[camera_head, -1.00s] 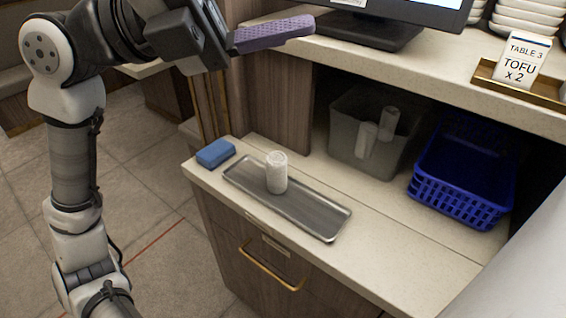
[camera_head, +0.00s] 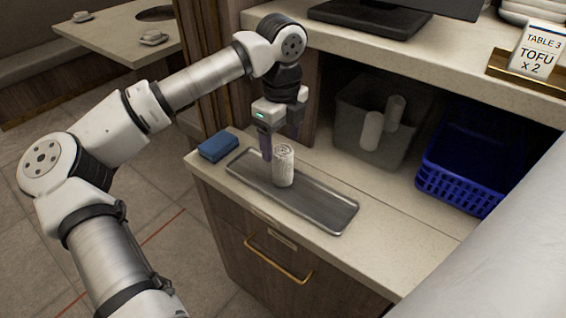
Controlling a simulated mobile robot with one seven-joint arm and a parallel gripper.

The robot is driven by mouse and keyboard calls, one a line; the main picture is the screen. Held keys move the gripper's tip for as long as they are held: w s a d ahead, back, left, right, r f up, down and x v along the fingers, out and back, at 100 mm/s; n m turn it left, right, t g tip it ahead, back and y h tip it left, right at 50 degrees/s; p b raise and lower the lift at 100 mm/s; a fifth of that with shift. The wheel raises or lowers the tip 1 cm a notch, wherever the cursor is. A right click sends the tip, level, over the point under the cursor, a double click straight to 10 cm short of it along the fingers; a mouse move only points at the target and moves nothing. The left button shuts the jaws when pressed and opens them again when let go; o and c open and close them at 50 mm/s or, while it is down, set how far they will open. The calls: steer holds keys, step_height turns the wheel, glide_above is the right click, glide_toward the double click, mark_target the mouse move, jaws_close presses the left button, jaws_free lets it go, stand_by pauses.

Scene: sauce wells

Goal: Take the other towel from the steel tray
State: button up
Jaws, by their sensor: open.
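A white rolled towel (camera_head: 283,167) stands upright near the left end of the steel tray (camera_head: 325,211) on the counter. My gripper (camera_head: 279,150) points down at the towel, with one purple finger showing beside its left side and the other partly hidden behind it. The gripper is open. I cannot tell whether a finger touches the towel.
A blue sponge (camera_head: 218,146) lies left of the tray. A grey bin (camera_head: 350,147) holding white rolls and a blue basket (camera_head: 459,188) stand under the upper shelf (camera_head: 440,70). The counter right of the tray is clear.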

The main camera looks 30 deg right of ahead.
mark_target(283, 166)
steer(key=shift+s+d+f+p, duration=0.1)
steer(key=shift+f+p, duration=0.55)
steer(key=shift+f, duration=1.4)
steer(key=shift+s+f+p, duration=0.1)
steer(key=shift+f+p, duration=0.55)
steer(key=shift+f, duration=1.35)
steer(key=shift+c, duration=0.3)
steer(key=c, duration=1)
steer(key=shift+r, duration=0.1)
